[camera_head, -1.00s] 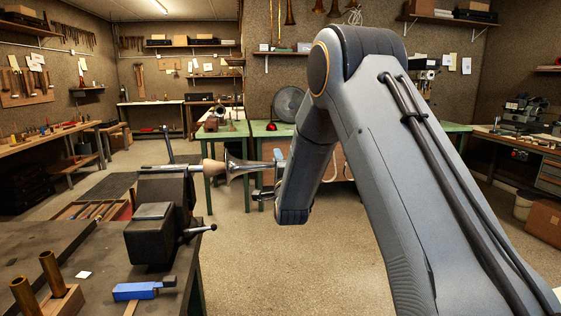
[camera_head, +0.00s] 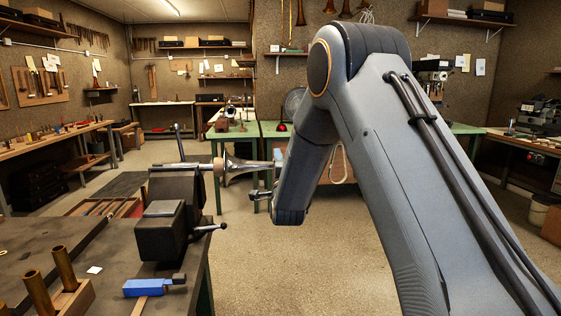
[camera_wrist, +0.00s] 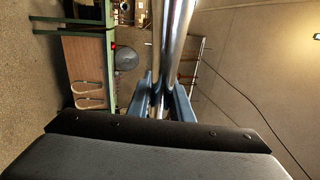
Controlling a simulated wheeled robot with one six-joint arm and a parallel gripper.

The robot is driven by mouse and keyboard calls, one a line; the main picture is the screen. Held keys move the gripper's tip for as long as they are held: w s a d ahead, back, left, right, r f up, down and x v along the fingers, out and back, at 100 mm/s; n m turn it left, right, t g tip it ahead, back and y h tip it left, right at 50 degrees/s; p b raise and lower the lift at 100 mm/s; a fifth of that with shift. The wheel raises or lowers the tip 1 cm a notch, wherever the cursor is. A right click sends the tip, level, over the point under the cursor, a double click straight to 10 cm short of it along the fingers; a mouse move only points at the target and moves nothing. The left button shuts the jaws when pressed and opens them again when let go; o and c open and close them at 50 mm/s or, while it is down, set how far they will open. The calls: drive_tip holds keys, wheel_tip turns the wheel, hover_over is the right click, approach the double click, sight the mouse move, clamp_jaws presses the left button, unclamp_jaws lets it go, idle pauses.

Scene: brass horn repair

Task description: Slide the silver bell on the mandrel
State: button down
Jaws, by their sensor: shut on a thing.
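The silver bell (camera_head: 242,165) is held roughly level in mid-air, its flared mouth facing left and its narrow stem to the right. The mandrel (camera_head: 190,166) lies level over the vise, with a pale wooden part (camera_head: 217,167) at its right end. The flare is right at that wooden part; whether the mandrel's tip is inside the mouth is hidden. My gripper (camera_head: 277,162) is shut on the bell's stem. In the wrist view, the blue fingers (camera_wrist: 164,97) clasp the shiny silver tube (camera_wrist: 173,45) from both sides.
A dark vise (camera_head: 160,232) is fixed at the edge of the dark bench (camera_head: 110,290). A blue tool (camera_head: 150,287) and a wooden block with brass tubes (camera_head: 68,300) lie in front. Open floor is right of the bench; green tables stand behind.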

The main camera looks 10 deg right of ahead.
sight(266, 168)
drive_tip(key=shift+a+b, duration=0.45)
drive_tip(key=shift+a, duration=1.6)
drive_tip(key=c, duration=1.5)
unclamp_jaws()
drive_tip(key=b+v, duration=0.1)
drive_tip(key=v, duration=0.6)
drive_tip(key=shift+s+b, duration=0.15)
drive_tip(key=shift+b, duration=0.25)
drive_tip(key=shift+s+f, duration=0.1)
drive_tip(key=shift+s, duration=0.15)
